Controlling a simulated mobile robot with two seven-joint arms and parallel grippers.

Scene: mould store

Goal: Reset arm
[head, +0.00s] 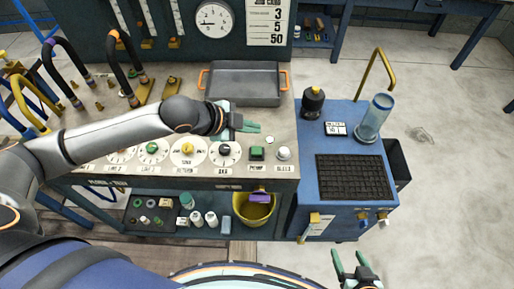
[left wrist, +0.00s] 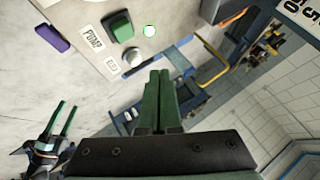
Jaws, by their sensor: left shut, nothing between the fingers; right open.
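My left arm reaches in from the left over the control bench (head: 272,112). My left gripper (head: 256,127) is shut and empty, with its green fingers together above the bench top near the green pump button (head: 257,152). The closed fingers (left wrist: 158,95) also show in the left wrist view. My right gripper (head: 352,262) is low at the bottom right of the head view, its green fingers apart and empty, in front of the blue cart. It also shows at the lower left of the left wrist view (left wrist: 60,120).
A grey tray with orange handles (head: 243,84) sits at the back of the bench. Several dials line its front, beside a white bleed knob (head: 284,153). Floor at right is mostly clear.

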